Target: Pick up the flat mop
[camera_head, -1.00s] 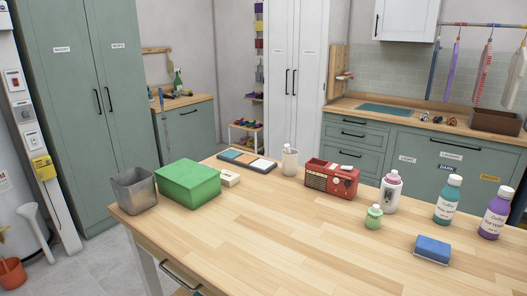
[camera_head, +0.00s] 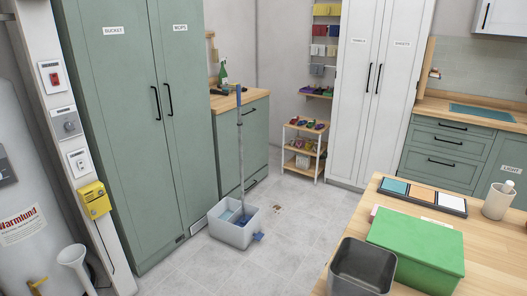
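A mop with a long blue-grey handle (camera_head: 240,140) stands nearly upright in a light grey bucket (camera_head: 234,228) on the tiled floor, in front of the green cabinets. Its head is hidden inside the bucket, so I cannot tell whether it is flat. A small blue part shows at the bucket's right side. Neither of my grippers is in view.
A wooden table (camera_head: 481,240) with a green box (camera_head: 416,248) and a grey bin (camera_head: 362,268) fills the lower right. A tall green cabinet (camera_head: 142,120) stands left of the bucket. A small shelf (camera_head: 304,150) stands behind. Floor between bucket and table is clear.

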